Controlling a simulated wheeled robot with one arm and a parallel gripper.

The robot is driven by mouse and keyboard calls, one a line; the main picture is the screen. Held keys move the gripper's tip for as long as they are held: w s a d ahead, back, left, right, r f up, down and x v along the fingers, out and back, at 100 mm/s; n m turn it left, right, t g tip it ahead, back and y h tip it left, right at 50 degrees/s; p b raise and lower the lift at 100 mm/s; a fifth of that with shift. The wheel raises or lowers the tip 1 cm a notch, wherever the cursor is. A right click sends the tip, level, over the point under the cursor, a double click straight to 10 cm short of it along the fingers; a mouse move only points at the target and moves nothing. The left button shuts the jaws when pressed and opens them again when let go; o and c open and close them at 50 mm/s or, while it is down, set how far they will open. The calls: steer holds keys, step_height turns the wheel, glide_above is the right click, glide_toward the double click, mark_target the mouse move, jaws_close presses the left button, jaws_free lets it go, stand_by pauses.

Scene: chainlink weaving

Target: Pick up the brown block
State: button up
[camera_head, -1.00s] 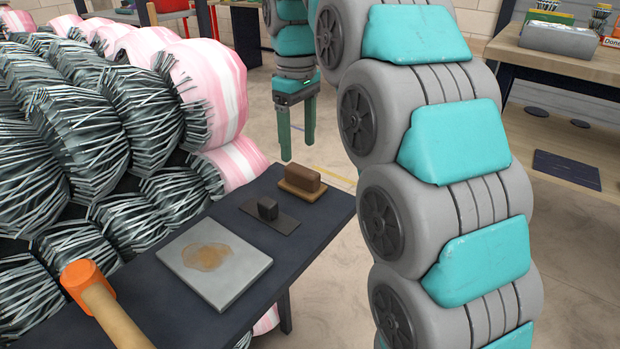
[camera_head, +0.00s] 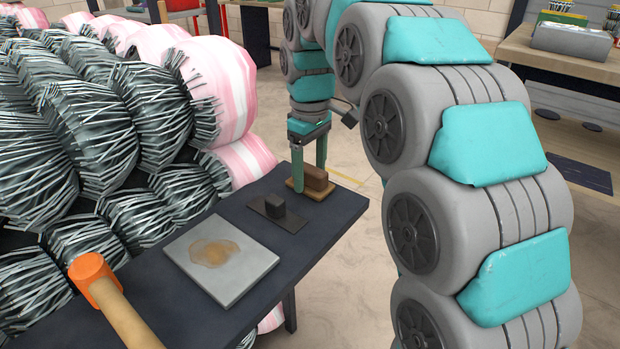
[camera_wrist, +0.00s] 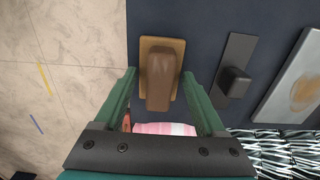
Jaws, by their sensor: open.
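The brown block (camera_head: 314,178) lies on a tan wooden base (camera_head: 299,188) near the far right corner of the dark table (camera_head: 335,215). The fingers stand apart from the block in the wrist view. How far down the fingertips reach is hard to tell.
A small black block (camera_head: 275,206) on a dark plate (camera_head: 262,213) is beside the brown block. A grey stained slab (camera_head: 205,285) and an orange mallet (camera_head: 92,270) lie nearer. Bundles of wire rolls (camera_head: 100,140) crowd the table's left side.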

mark_target(310, 168)
steer(key=c, duration=1)
steer(key=shift+r, duration=0.15)
steer(key=shift+r, duration=1.65)
steer(key=s+d, duration=0.2)
steer(key=s, duration=0.2)
steer(key=s+d+r+b, duration=0.1)
steer(key=s+d, duration=0.2)
steer(key=s, duration=0.2)
steer(key=s+d+b, duration=0.1)
steer(key=s+d, duration=0.2)
steer(key=s, duration=0.1)
steer(key=shift+s+d+r, duration=0.25)
